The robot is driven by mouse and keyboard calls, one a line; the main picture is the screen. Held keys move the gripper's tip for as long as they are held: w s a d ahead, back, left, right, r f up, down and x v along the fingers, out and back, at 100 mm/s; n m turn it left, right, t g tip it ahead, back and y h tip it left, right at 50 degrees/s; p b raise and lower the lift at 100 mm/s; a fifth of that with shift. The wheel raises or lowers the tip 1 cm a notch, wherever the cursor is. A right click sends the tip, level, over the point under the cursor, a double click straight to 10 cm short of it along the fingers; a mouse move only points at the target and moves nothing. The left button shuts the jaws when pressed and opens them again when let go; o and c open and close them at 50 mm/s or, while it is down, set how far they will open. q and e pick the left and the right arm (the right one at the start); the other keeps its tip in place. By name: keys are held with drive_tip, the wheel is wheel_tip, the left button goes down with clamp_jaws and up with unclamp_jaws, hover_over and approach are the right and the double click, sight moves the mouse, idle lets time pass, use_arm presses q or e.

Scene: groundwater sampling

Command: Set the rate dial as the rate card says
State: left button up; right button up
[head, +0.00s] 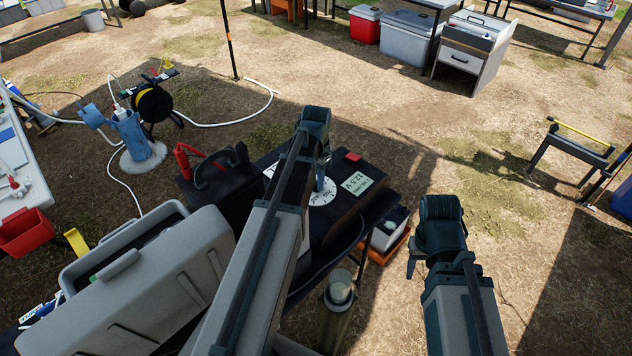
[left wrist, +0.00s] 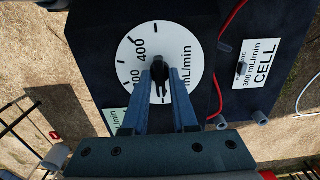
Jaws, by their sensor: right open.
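The rate dial is a white disc (head: 322,192) on a black box. In the left wrist view its face (left wrist: 187,52) shows 400 and mL/min, with other numbers partly covered. Its black knob (left wrist: 160,72) stands in the middle, its narrow end up and right of the 400; the exact mark is unclear. My left gripper (left wrist: 161,80) has one finger on each side of the knob and looks shut on it. A white card (left wrist: 262,65) beside the dial reads 300 mL/min CELL. My right gripper (head: 414,266) is open and empty, right of the box.
A red wire (left wrist: 221,70) runs between dial and white card. A grey case (head: 150,285) lies at the left, and a round post (head: 340,300) stands in front.

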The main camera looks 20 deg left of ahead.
use_arm(q)
clamp_jaws()
drive_tip(key=m, duration=1)
drive_tip(key=shift+m, duration=0.3)
drive_tip(key=m, duration=0.7)
drive_tip(key=shift+m, duration=0.4)
